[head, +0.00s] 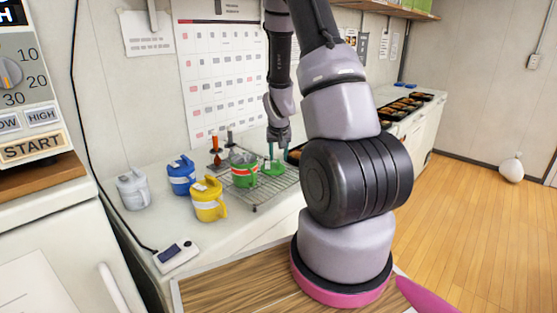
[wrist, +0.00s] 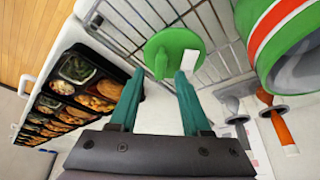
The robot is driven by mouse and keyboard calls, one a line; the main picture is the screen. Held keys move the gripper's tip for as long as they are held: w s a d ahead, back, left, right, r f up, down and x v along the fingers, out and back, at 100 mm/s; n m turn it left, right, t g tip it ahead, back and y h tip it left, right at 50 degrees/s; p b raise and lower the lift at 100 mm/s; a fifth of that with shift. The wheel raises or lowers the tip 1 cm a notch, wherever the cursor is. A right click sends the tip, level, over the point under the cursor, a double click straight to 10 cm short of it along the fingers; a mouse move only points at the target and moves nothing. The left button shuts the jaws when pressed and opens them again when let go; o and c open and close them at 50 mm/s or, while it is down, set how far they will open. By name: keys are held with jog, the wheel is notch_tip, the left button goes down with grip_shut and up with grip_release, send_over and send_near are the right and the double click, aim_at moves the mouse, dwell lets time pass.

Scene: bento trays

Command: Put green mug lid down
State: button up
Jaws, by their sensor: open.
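The green mug lid (wrist: 176,42) is a round green disc with an upright tab and a white label. It rests on the wire rack, and it also shows in the head view (head: 273,168) just right of the green mug. My gripper (wrist: 158,82) has its two teal fingers spread apart, with the tips close to the lid's near edge and nothing between them. In the head view my gripper (head: 277,150) points down over the lid. The green mug (head: 243,169), with a red and white band, stands open on the rack; it fills the upper right of the wrist view (wrist: 290,40).
The wire rack (head: 262,195) sits on the white counter. Lidded blue (head: 181,175), yellow (head: 208,200) and white (head: 133,188) mugs stand to its left. An orange-handled tool (head: 215,147) is behind. Black bento trays (wrist: 83,88) lie beside the rack.

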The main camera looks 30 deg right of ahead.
jog(key=s+a+r+t+y, duration=0.1)
jog(key=s+a+r, duration=0.3)
jog(key=r, duration=0.5)
jog(key=s+a+r+y, duration=0.1)
jog(key=s+a+r, duration=0.3)
jog(key=r, duration=0.5)
jog(key=s+a+r+t+y, duration=0.1)
jog(key=s+a+r, duration=0.25)
jog(key=r, duration=0.55)
jog(key=s+a+r, duration=0.2)
jog(key=s+r, duration=0.1)
jog(key=s, duration=0.3)
jog(key=s+a+r+t, duration=0.1)
jog(key=s+a+r, duration=0.2)
jog(key=s, duration=0.4)
jog(key=shift+s+r+n+y, duration=0.25)
jog(key=shift+r+n+y, duration=0.15)
jog(key=shift+r, duration=0.35)
